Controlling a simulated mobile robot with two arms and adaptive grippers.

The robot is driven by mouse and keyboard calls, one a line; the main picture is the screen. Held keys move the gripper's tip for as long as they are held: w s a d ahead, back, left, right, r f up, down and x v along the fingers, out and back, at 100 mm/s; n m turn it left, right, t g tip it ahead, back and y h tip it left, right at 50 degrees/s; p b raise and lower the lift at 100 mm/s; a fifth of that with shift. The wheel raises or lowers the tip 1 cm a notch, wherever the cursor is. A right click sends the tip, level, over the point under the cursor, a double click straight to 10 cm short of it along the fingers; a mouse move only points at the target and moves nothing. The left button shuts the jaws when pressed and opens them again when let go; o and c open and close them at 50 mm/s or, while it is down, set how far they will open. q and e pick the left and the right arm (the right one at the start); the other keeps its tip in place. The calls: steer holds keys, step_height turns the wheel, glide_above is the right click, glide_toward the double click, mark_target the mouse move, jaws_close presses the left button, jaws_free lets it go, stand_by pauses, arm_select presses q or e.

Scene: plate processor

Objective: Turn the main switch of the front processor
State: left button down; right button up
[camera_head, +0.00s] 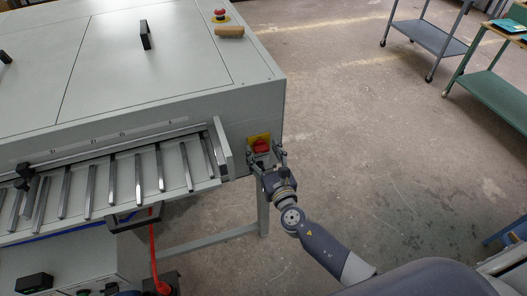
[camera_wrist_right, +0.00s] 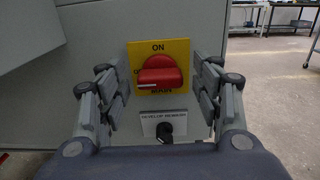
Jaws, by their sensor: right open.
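The main switch (camera_head: 261,146) is a red rotary knob on a yellow plate, on the front face of the grey processor (camera_head: 150,65) near its right corner. In the right wrist view the red knob (camera_wrist_right: 160,78) sits on the yellow plate (camera_wrist_right: 178,48) marked "ON" at the top, with its handle lying roughly horizontal. My right gripper (camera_head: 267,157) is open right in front of the switch. In the wrist view its fingers (camera_wrist_right: 160,88) stand left and right of the knob, with gaps on both sides. My left gripper is not clearly visible.
A black knob or lock with a white label (camera_wrist_right: 164,124) sits below the switch. A slatted roller feed (camera_head: 115,177) juts out left of it. A red emergency button (camera_head: 220,15) is on top of the processor. Carts (camera_head: 435,38) stand far right; the floor between is clear.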

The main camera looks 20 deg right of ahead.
steer(key=c, duration=1.1)
steer(key=shift+o, duration=0.2)
steer(key=shift+f+m+b, duration=0.15)
steer(key=shift+m+b, duration=0.85)
steer(key=shift+m, duration=0.3)
steer(key=m+b, duration=0.2)
steer(key=m, duration=0.2)
steer(key=shift+d+m+b, duration=0.1)
steer(key=shift+m+b, duration=0.2)
steer(key=shift+b, duration=0.05)
steer(key=m+b, duration=0.2)
steer(key=m, duration=0.3)
steer(key=shift+d, duration=0.1)
steer(key=m+b, duration=0.1)
steer(key=m, duration=0.4)
steer(key=shift+m, duration=0.3)
